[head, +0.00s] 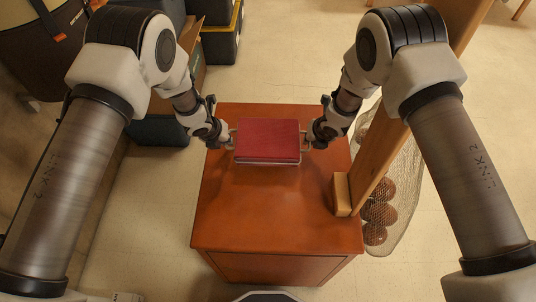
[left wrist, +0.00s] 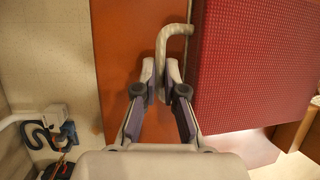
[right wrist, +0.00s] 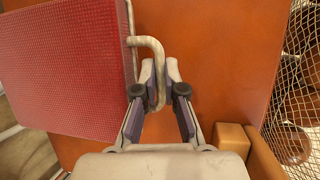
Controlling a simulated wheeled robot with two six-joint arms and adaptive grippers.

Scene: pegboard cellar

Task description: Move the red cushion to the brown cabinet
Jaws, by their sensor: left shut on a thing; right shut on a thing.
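The red cushion (head: 267,141) is a flat red pad with a pale handle at each short side. It is over the top of the brown cabinet (head: 277,221); whether it touches the top I cannot tell. My left gripper (head: 228,141) is shut on the cushion's left handle, and the left wrist view shows the handle (left wrist: 176,35) between the fingers (left wrist: 160,80). My right gripper (head: 309,141) is shut on the right handle, which shows in the right wrist view (right wrist: 151,44) between the fingers (right wrist: 159,75). The cushion (right wrist: 68,70) looks about level.
A wooden post (head: 381,165) with a small block (head: 342,194) stands at the cabinet's right edge. A net of brown balls (head: 378,212) lies beyond it. Dark boxes (head: 220,40) stand at the back left. The cabinet's front top is bare.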

